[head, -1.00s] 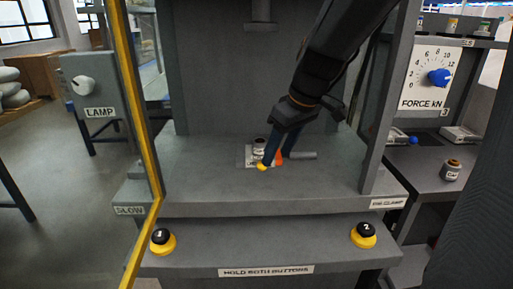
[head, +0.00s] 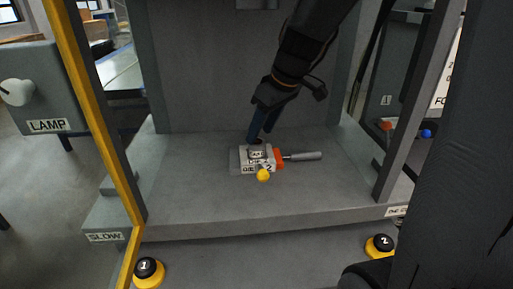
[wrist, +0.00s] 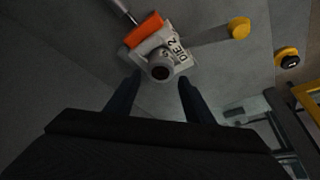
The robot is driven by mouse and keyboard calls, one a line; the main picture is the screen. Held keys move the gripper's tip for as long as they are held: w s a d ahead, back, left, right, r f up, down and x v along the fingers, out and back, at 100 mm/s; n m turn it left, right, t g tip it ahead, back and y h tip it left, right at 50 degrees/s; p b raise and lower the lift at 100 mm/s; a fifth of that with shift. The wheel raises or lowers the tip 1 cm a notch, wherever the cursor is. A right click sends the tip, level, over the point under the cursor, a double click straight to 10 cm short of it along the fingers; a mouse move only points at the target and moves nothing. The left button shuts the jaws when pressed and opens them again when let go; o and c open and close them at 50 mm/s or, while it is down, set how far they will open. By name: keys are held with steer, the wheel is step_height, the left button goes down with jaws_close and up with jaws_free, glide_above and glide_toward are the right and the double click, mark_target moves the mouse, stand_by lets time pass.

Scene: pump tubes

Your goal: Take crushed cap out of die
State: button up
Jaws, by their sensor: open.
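The die (head: 245,168), a pale block labelled DIE 2, lies on the grey press bed with an orange part (head: 278,158) and a grey rod handle (head: 305,156). In the wrist view the cap (wrist: 160,64) shows a dark opening and lies just ahead of the gap between my fingers. My gripper (head: 258,139) is open, its blue fingers just behind the cap in the head view. It holds nothing in the wrist view (wrist: 158,80).
A yellow ball-ended knob (head: 263,175) sticks out at the die's front. A yellow post (head: 92,120) and a grey post (head: 410,100) flank the bed. Black buttons 1 (head: 148,270) and 2 (head: 380,245) stand in front. The bed left of the die is clear.

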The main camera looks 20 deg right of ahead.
mark_target(257, 141)
steer(key=shift+x, duration=2.7)
steer(key=shift+s, duration=0.1)
steer(key=c, duration=1)
steer(key=shift+r, duration=0.1)
